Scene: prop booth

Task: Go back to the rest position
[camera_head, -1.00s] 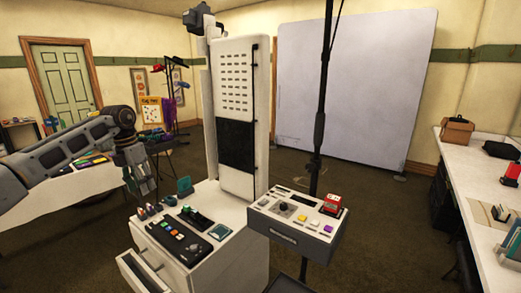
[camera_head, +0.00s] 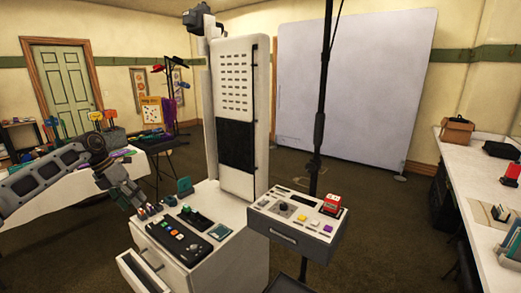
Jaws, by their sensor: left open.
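My left gripper (camera_head: 135,203) hangs at the end of my left arm, which comes in from the left edge. It is open and low, at the left edge of the white cabinet top, beside several small coloured items (camera_head: 152,208). At this size I cannot tell whether it touches them. I see nothing held in it. My right gripper is not in view.
The white cabinet (camera_head: 205,268) carries a black control panel (camera_head: 190,240) and has an open drawer (camera_head: 138,274). A grey button box (camera_head: 290,235) with a red item (camera_head: 332,203) stands to its right. A white table (camera_head: 75,192) is behind my left arm.

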